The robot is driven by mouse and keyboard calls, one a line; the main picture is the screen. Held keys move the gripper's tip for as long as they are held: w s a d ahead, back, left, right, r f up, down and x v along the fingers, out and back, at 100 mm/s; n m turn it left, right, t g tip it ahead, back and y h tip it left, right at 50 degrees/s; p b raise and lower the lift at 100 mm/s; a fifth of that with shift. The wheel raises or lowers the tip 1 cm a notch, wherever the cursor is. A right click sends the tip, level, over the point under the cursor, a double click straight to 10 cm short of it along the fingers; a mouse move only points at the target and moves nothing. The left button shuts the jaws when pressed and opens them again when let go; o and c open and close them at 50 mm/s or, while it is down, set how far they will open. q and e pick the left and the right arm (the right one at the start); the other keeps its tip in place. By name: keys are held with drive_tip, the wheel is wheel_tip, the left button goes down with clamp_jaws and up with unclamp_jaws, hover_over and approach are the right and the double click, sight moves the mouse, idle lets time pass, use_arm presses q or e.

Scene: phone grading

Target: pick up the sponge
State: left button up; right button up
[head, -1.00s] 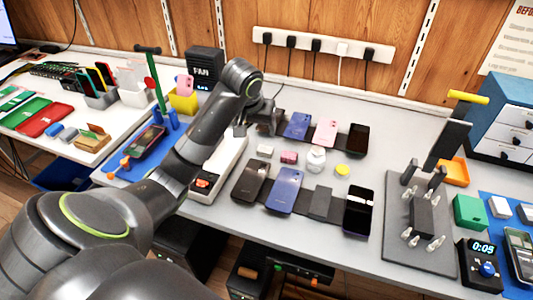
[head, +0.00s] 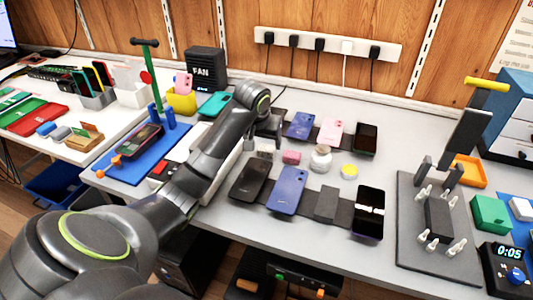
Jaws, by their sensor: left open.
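Two small blocks lie on the grey table left of a white jar: a whitish one (head: 265,150) and a pink one (head: 291,157). Either may be the sponge; I cannot tell which from their look. My left gripper (head: 264,142) is open, pointing down just behind and over the whitish block, with the pink block to its right. Whether a finger touches the whitish block is unclear. My right gripper is not in view.
A white jar (head: 321,158) and a yellow-topped tub (head: 349,172) stand right of the blocks. Phones lie on dark strips behind and in front, including a black one (head: 249,179) and a blue one (head: 288,190). A dark fixture (head: 438,218) stands at the right.

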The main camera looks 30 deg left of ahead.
sight(266, 148)
use_arm(q)
drive_tip(key=x, duration=0.2)
drive_tip(key=b+x, duration=0.1)
drive_tip(key=x, duration=0.2)
drive_tip(key=shift+w, duration=0.3)
drive_tip(key=c, duration=1.1)
